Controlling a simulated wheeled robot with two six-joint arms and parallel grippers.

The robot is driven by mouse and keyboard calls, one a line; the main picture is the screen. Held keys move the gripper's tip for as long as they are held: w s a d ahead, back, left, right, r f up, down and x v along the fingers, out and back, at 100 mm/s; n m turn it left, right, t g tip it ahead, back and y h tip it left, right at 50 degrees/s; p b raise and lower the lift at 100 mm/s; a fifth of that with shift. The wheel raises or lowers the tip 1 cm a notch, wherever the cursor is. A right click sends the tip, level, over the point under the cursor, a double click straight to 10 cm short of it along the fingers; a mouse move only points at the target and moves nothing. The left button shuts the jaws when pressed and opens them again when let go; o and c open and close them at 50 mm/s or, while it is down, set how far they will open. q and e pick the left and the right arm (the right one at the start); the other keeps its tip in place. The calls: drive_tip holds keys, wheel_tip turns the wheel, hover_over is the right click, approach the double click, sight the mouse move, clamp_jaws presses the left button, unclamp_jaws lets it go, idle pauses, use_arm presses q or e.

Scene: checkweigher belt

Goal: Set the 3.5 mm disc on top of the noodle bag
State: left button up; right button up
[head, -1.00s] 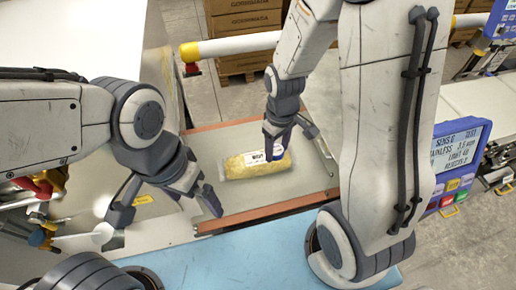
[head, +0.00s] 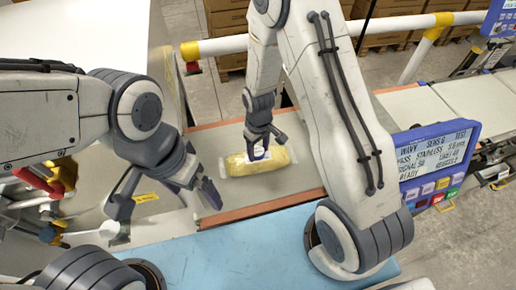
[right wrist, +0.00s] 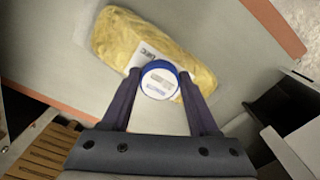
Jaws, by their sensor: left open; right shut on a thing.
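The noodle bag (head: 238,167) is a yellow bag lying on the grey belt; it also shows in the right wrist view (right wrist: 118,40) with a white label. My right gripper (head: 267,148) is over the bag. In the right wrist view it (right wrist: 160,100) is shut on the disc (right wrist: 159,80), a blue-rimmed round with a white printed face. The disc overlaps the bag's near edge and label in that view; I cannot tell whether they touch. My left gripper (head: 166,204) is open and empty, left of the bag.
The belt (head: 285,192) has orange edges. A blue surface (head: 240,252) lies in front of it. A blue display panel (head: 438,158) stands at the right. A yellow-and-white rail (head: 300,38) runs behind, with cartons (head: 228,22) beyond.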

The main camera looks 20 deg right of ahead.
sight(258, 152)
drive_tip(key=shift+f, duration=0.15)
drive_tip(key=o, duration=1.4)
drive_tip(key=shift+c, duration=0.2)
drive_tip(key=shift+r, duration=0.3)
wheel_tip(258, 152, up, 12)
drive_tip(key=b, duration=0.2)
drive_tip(key=shift+f, duration=0.15)
